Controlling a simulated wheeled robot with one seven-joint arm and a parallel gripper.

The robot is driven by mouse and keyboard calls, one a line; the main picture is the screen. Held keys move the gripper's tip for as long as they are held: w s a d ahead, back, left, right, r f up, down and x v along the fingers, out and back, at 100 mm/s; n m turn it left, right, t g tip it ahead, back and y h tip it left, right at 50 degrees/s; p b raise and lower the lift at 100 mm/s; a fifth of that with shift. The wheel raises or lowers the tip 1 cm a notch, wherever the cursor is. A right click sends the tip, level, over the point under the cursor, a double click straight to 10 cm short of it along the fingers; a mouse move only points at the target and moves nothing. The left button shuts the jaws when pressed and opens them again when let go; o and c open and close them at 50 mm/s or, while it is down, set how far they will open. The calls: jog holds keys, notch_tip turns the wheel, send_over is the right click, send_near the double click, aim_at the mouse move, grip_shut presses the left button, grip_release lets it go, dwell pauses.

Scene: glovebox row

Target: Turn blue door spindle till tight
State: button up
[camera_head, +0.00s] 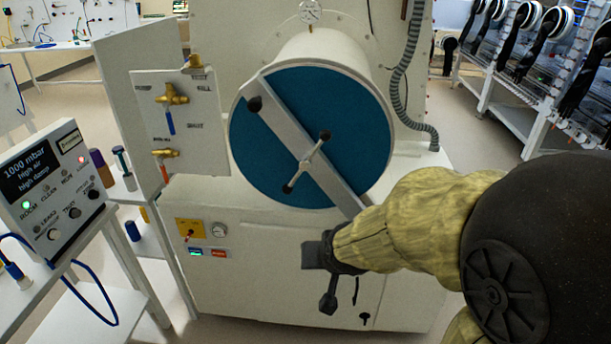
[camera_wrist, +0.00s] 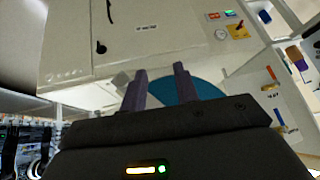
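The blue round door (camera_head: 352,118) closes the end of a white cylinder on the cabinet front. A pale diagonal bar (camera_head: 285,128) crosses it. The spindle (camera_head: 306,164) sits at the bar's middle, a thin cross handle with dark knobs at its ends, one upper right and one lower left. My gripper (camera_head: 322,280) hangs below the door, apart from the spindle, in front of the lower cabinet. In the wrist view my gripper's two fingers (camera_wrist: 160,90) stand apart with nothing between them. Part of the blue door (camera_wrist: 205,89) shows behind them; the spindle is hidden there.
A side panel (camera_head: 195,135) with brass valves stands left of the door. A control box (camera_head: 50,180) reading 1000 mbar is at far left on a white stand. A grey hose (camera_head: 399,90) runs down the right. Open floor lies right of the cabinet.

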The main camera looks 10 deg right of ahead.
jog(key=w+r+m+t+h+b, duration=0.1)
jog(key=w+r+m+t+b, duration=0.4)
jog(key=r+t+b, duration=0.3)
jog(key=t+b, duration=0.1)
jog(key=t, duration=0.1)
jog(key=shift+w+a+r+t+h, duration=0.2)
jog(key=shift+w+r+t+h, duration=0.05)
jog(key=shift+w+t+h, duration=0.15)
jog(key=shift+s, duration=0.1)
jog(key=shift+r, duration=0.1)
jog(key=w+p, duration=0.8)
jog(key=p, duration=0.3)
jog(key=shift+d+r, duration=0.15)
jog(key=shift+d, duration=0.3)
